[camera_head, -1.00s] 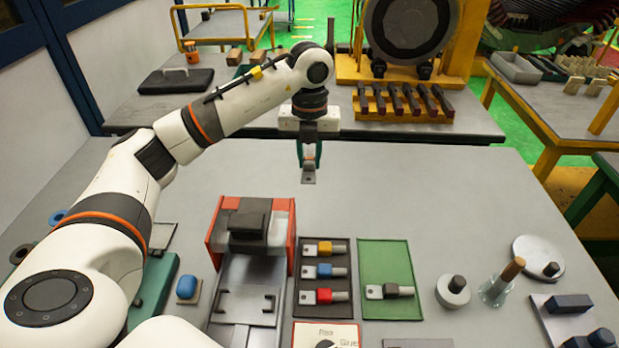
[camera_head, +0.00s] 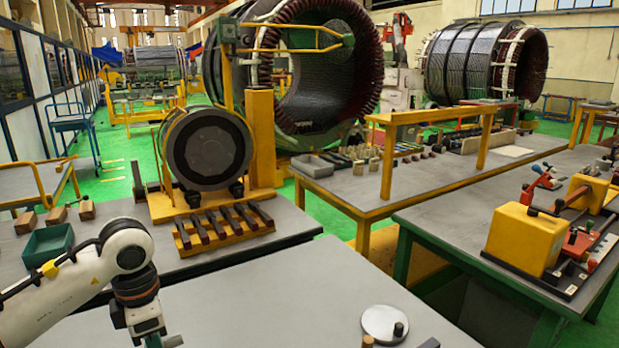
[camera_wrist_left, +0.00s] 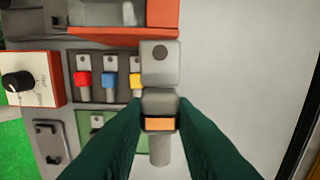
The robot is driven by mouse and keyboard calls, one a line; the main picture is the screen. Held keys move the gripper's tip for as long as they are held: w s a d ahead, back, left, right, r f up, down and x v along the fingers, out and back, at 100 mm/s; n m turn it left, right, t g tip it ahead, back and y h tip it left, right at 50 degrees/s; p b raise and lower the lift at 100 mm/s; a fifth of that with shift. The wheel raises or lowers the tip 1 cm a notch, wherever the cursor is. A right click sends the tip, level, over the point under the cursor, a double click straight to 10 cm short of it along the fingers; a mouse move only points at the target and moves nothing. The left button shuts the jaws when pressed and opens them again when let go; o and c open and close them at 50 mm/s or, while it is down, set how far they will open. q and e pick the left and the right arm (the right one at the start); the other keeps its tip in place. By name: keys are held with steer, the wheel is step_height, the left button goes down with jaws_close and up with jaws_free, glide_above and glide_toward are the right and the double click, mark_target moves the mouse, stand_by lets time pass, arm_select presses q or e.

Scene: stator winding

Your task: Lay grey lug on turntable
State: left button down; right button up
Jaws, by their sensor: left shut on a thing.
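My left gripper (camera_wrist_left: 160,122) is shut on a grey lug (camera_wrist_left: 160,66) with a flat holed end and a grey collar; an orange band shows between the fingers. The lug hangs above the table in the left wrist view. In the head view my left gripper (camera_head: 162,341) is at the bottom edge, its fingertips and the lug cut off. A pale round disc (camera_head: 380,318) with a black knob, likely the turntable, lies on the table at the bottom, well to the right of my gripper. My right gripper is not in view.
The wrist view shows red (camera_wrist_left: 83,78), blue (camera_wrist_left: 108,79) and yellow (camera_wrist_left: 136,80) lugs in a tray, and a white box with a black knob (camera_wrist_left: 18,82). The grey table (camera_head: 260,290) is bare between gripper and disc. A green-legged bench (camera_head: 440,215) stands right.

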arm_select(q)
steer(key=s+d+f+m, duration=0.1)
steer(key=s+d+m, duration=0.2)
steer(key=m, duration=0.9)
steer(key=s+d+f+m, duration=0.2)
steer(key=s+d+m, duration=0.2)
steer(key=m, duration=0.8)
steer(key=shift+m, duration=0.4)
steer(key=shift+f, duration=0.1)
